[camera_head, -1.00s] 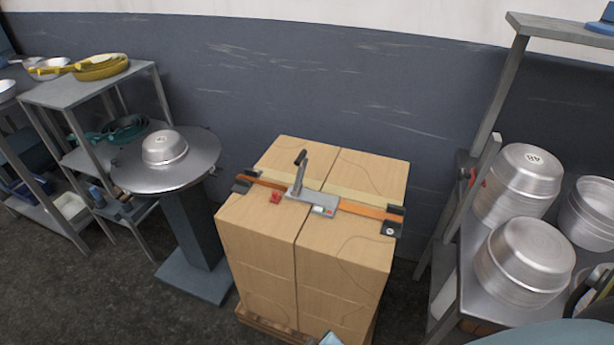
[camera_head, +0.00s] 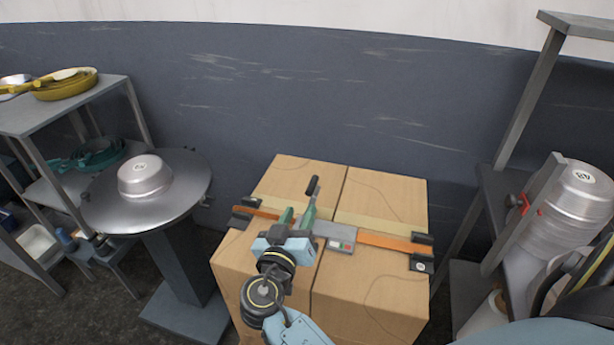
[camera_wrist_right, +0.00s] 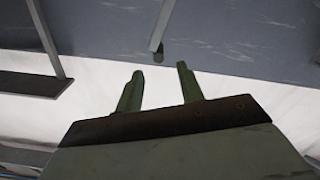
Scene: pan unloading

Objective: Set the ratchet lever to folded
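The ratchet lever (camera_head: 312,188) stands raised from its grey ratchet body (camera_head: 341,246), its dark grip pointing up. The ratchet sits on an orange strap (camera_head: 380,241) across the top of the cardboard boxes (camera_head: 375,285). My right gripper (camera_head: 298,211) is open and empty, just in front of the lever, covering part of the ratchet. In the right wrist view, the lever's end (camera_wrist_right: 158,52) shows beyond and between the two green fingertips (camera_wrist_right: 160,78). I cannot tell whether they touch it. My left gripper is not in view.
A round metal stand (camera_head: 105,210) with an upturned pan (camera_head: 145,177) is left of the boxes. A shelf (camera_head: 50,110) with pans is farther left. A rack with stacked metal pots (camera_head: 578,205) is at the right. The space above the boxes is otherwise clear.

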